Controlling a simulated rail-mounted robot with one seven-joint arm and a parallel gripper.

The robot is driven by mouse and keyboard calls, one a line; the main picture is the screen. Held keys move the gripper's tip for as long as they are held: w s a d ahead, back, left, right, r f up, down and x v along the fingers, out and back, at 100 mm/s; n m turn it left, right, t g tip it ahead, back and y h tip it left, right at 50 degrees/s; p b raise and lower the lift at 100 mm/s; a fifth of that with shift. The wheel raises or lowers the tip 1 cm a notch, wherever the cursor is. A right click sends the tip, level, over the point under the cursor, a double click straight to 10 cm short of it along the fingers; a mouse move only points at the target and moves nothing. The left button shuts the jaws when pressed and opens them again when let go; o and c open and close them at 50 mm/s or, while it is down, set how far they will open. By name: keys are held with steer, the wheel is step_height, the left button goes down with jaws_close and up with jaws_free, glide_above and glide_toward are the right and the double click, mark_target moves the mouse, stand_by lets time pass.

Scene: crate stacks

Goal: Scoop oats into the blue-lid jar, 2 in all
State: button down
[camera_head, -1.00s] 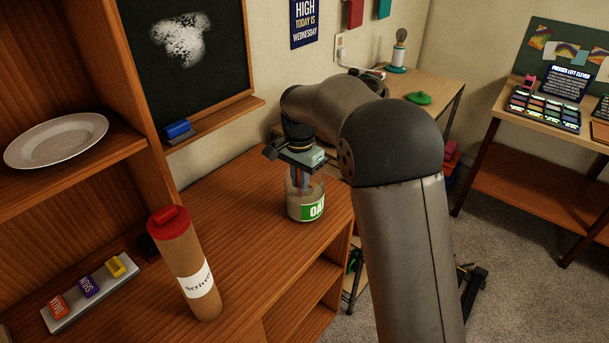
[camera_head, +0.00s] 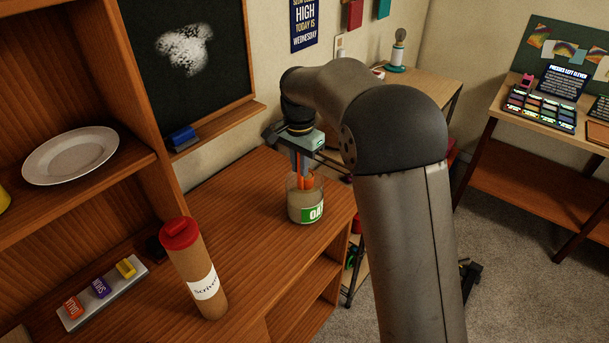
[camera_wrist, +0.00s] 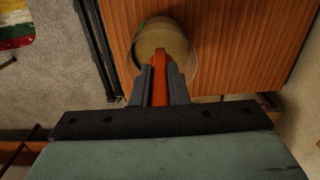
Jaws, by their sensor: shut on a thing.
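The glass oats jar (camera_head: 307,214), with a green and white label and pale oats inside, stands open on the wooden cabinet top. My gripper (camera_head: 302,164) is directly above it, pointing down, shut on the handle of an orange scoop (camera_head: 305,182). The scoop's lower part is inside the jar mouth. In the wrist view, the scoop handle (camera_wrist: 159,88) runs from between my fingers (camera_wrist: 158,86) into the round jar (camera_wrist: 187,56). The scoop's bowl is hidden, so I cannot tell whether it carries oats. I see no blue-lid jar.
A red-lidded brown tube (camera_head: 197,276) stands on the cabinet top (camera_head: 250,235), left of the jar. A grey tray of coloured blocks (camera_head: 105,298) lies farther left. A white plate (camera_head: 71,155) is on the shelf. Bare wood separates tube and jar.

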steer(key=shift+r+p, duration=2.2)
steer(key=shift+r, duration=0.85)
steer(key=shift+f, duration=0.1)
